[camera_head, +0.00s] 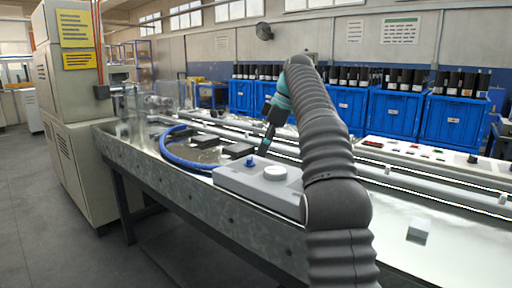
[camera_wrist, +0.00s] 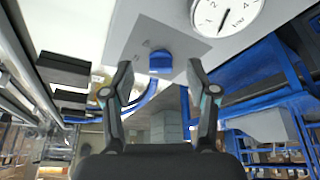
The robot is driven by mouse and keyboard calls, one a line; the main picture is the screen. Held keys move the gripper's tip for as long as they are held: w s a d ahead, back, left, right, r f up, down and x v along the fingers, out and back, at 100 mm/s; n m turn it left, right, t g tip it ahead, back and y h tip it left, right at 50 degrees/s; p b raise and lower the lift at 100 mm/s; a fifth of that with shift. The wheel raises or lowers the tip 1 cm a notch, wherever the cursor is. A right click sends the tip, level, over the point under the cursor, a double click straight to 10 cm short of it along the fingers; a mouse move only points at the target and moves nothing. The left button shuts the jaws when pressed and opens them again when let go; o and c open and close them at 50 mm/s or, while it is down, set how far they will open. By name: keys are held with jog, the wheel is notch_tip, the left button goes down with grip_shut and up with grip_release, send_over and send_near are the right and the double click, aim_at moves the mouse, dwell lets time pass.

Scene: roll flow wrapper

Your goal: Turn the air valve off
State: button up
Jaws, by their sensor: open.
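The air valve is a small blue knob (camera_head: 250,161) on top of a pale grey box (camera_head: 235,182) on the bench. In the wrist view the knob (camera_wrist: 161,61) sits on a grey plate with small markings that I cannot read. My gripper (camera_wrist: 160,72) is open and empty, with one dark fingertip to each side of the knob in that view. I cannot tell whether either finger touches it. In the head view my gripper (camera_head: 264,152) points down just right of the knob. Its fingertips are small there.
A round white dial gauge (camera_wrist: 226,14) stands beside the knob, also seen in the head view (camera_head: 276,173). A blue hose (camera_head: 178,158) curves over the bench left of the box. Dark blocks (camera_head: 238,150) lie behind. A control panel (camera_head: 410,154) and blue crates (camera_head: 350,110) stand further back.

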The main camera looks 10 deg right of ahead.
jog(key=s+d, duration=0.1)
jog(key=d, duration=0.2)
jog(key=s+d, duration=0.1)
jog(key=d, duration=0.1)
jog(key=s+d, duration=0.1)
jog(key=d, duration=0.2)
jog(key=shift+s+d, duration=0.3)
